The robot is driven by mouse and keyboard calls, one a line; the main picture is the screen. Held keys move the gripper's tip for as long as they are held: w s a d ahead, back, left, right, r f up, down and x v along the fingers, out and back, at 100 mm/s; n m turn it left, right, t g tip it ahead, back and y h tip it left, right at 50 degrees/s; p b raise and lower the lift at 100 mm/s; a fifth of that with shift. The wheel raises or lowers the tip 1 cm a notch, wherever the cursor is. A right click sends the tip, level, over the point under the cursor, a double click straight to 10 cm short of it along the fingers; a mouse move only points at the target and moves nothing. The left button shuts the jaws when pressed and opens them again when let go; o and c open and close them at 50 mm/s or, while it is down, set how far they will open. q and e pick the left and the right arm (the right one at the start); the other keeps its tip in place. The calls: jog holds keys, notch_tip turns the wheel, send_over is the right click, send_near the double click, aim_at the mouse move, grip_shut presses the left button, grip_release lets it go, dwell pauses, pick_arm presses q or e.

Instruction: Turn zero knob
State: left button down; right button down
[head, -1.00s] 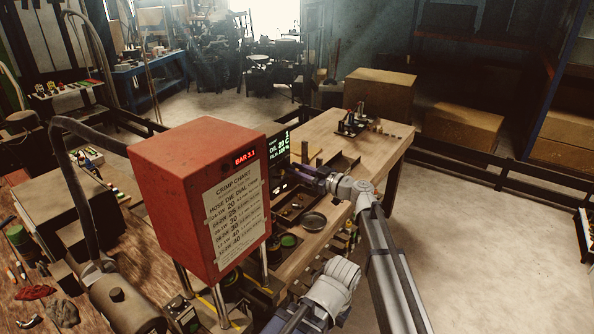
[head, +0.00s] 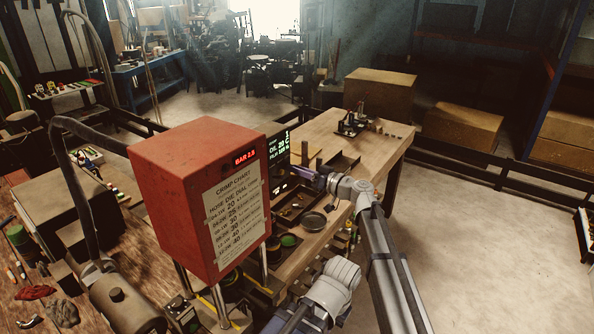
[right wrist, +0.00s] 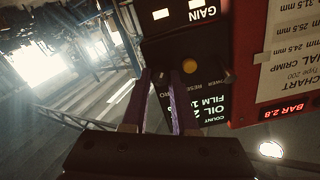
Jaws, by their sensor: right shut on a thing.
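The dark control panel (head: 279,150) with a lit display stands beside the red crimper head (head: 195,190). My right gripper (head: 322,178) reaches to this panel from the right. In the right wrist view its two purple fingers (right wrist: 165,74) meet the panel face below the GAIN label, beside a yellow button (right wrist: 190,67). They are close together, shut on the zero knob, which is mostly hidden between the tips. A partly covered label ending in "RO" shows near them. My left gripper is not in view.
A wooden workbench (head: 375,150) runs behind the panel with trays and a small rack (head: 352,122) on it. A round dark dish (head: 312,221) lies below my right gripper. Cardboard boxes (head: 380,92) stand at the back, with open floor to the right.

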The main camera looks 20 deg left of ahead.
jog(key=m, duration=0.5)
jog(key=shift+m, duration=0.3)
dwell(0.5)
jog(key=c, duration=1)
grip_release()
jog(key=v, duration=0.7)
jog(key=shift+s+d, duration=0.1)
jog(key=shift+d, duration=0.3)
